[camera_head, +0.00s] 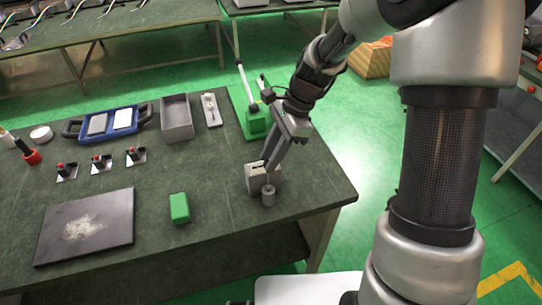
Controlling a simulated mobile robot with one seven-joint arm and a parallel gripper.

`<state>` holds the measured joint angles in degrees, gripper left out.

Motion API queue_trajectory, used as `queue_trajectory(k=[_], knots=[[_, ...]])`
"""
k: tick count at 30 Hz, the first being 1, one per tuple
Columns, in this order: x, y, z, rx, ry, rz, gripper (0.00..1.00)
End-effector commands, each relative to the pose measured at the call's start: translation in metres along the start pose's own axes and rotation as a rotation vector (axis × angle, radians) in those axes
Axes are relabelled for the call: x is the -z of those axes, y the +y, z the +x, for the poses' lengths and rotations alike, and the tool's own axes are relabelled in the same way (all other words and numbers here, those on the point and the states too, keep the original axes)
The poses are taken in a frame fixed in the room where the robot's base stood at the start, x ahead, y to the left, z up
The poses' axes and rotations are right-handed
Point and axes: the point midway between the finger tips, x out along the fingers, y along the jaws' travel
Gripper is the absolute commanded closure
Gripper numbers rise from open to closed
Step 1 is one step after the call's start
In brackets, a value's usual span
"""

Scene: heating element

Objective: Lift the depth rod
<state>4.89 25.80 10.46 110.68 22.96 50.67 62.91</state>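My gripper (267,166) reaches down from the upper right to the top of a small grey block (254,182) near the table's right end. Its fingertips are at or just above the block; I cannot tell whether they touch it or hold anything. A short grey cylinder (268,197) stands at the block's front right. I cannot tell which part is the depth rod. A thin pale rod (245,84) stands tilted on a green stand (257,123) behind my gripper, and it could be the rod named.
The dark table (150,178) also holds a green box (180,208), a dark plate (110,213) with pale grains, a grey open bin (178,136), a blue tray (80,132), and small red-knobbed pieces (100,163). The table's right edge is close to my gripper.

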Motion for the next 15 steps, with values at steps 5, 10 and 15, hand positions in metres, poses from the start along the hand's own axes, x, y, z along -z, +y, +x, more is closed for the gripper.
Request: queue_trajectory(k=[5,10,15], knots=[[0.001,0.000,0.000,-0.001,0.000,0.001,0.74],[0.001,-0.001,-0.016,0.002,0.002,0.002,0.74],[0.001,-0.001,-0.053,0.005,0.003,0.001,0.74]])
